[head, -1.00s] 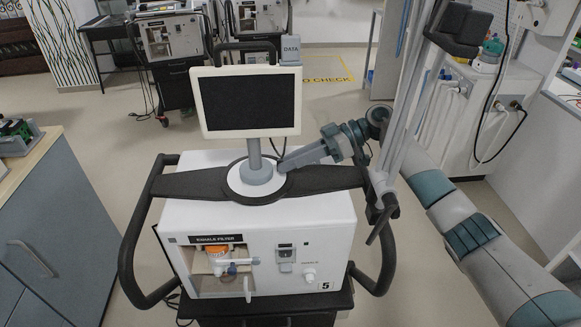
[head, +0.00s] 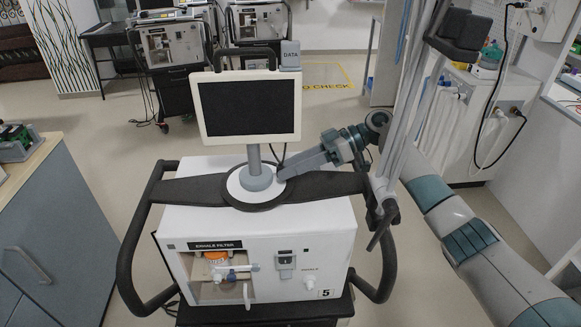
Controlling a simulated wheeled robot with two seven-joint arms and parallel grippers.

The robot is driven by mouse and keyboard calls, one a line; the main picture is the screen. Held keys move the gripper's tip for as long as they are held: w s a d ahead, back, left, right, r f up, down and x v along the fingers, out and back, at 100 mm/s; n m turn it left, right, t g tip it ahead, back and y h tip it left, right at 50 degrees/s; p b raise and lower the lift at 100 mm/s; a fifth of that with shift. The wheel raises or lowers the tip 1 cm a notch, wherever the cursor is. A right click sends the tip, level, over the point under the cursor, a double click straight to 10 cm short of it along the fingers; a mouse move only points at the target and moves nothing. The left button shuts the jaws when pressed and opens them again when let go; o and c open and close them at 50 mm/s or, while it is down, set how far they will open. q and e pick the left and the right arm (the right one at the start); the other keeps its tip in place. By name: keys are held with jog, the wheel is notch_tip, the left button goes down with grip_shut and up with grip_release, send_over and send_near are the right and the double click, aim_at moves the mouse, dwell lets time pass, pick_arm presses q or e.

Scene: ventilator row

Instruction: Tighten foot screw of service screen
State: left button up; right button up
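The service screen (head: 248,107) is a dark panel in a white frame, upright on a grey post above the white ventilator (head: 262,232). Its round foot (head: 255,182) sits on the ventilator's top. My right gripper (head: 284,173) reaches in from the right, low, with its tip at the right side of the foot. The foot screw is hidden or too small to make out there. I cannot tell whether the fingers are open or shut. My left gripper is not in view.
Black handles (head: 128,245) curve around the ventilator's sides. An open bay with an orange-topped filter (head: 216,257) is in its front. A pole with a black head (head: 460,32) stands at the right. A cabinet (head: 62,225) is at the left. Other ventilators (head: 174,45) stand behind.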

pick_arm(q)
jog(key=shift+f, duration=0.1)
pick_arm(e)
jog(key=shift+d, duration=0.1)
